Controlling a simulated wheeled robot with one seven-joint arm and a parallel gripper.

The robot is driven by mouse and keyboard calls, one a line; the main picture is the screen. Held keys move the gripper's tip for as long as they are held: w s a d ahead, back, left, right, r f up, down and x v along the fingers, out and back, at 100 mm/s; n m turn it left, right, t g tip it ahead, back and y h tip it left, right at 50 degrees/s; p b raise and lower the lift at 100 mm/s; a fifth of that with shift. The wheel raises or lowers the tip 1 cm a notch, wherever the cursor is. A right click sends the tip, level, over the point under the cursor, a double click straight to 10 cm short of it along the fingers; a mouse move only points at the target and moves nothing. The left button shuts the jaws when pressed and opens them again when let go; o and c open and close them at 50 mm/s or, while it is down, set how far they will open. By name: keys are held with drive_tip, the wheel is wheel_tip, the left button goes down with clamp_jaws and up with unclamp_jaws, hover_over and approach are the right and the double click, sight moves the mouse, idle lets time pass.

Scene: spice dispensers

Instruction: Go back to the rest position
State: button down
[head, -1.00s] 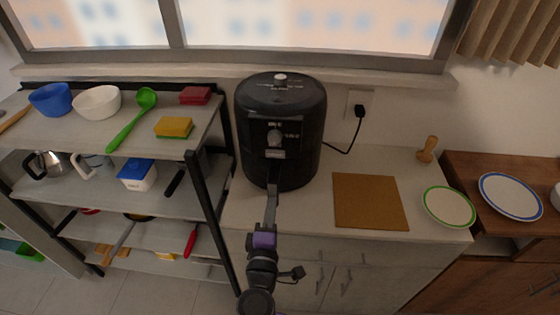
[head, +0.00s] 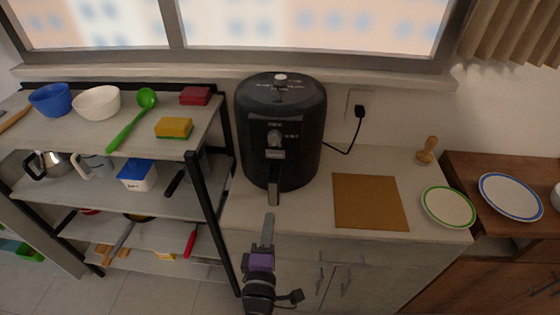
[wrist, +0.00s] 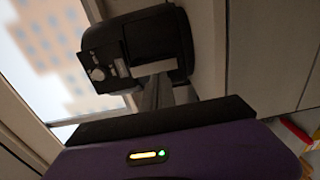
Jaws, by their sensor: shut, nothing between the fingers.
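My gripper (head: 268,218) is shut and empty in the head view, low in front of the counter. Its fingers point up toward the air fryer and are apart from it. The wrist view shows the purple gripper body (wrist: 180,155) at the bottom. The black air fryer (head: 280,125) stands upright on the counter, its handle (head: 273,198) hanging over the front side toward my gripper. It also shows in the wrist view (wrist: 150,40), tilted by the camera's angle.
A brown board (head: 370,202), a green-rimmed plate (head: 447,207) and a wooden stamp-like item (head: 428,150) are right of the fryer. A black-framed shelf (head: 205,205) with bowls, sponges and kitchenware stands left. Floor space in front of the shelf looks clear.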

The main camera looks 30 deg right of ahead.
idle(0.3)
drive_tip(key=w+a+f+y, duration=0.2)
drive_tip(key=a+y, duration=0.3)
drive_tip(key=a, duration=0.1)
drive_tip(key=s+a+f+m+y, duration=0.1)
drive_tip(key=s+a+f+y, duration=0.1)
drive_tip(key=s+y, duration=0.65)
drive_tip(key=s+d+r+m+h, duration=0.1)
drive_tip(key=s+d+r+m, duration=0.2)
drive_tip(key=s, duration=0.6)
drive_tip(key=s+d+r+m+h, duration=0.1)
drive_tip(key=s+d+r+m, duration=0.2)
drive_tip(key=s, duration=0.5)
drive_tip(key=s+d+r+m+h, duration=0.1)
drive_tip(key=s+d+r+m, duration=0.2)
drive_tip(key=s, duration=0.6)
wheel_tip(320, 180, up, 2)
drive_tip(key=shift+s+m, duration=0.3)
drive_tip(key=shift+m, duration=0.1)
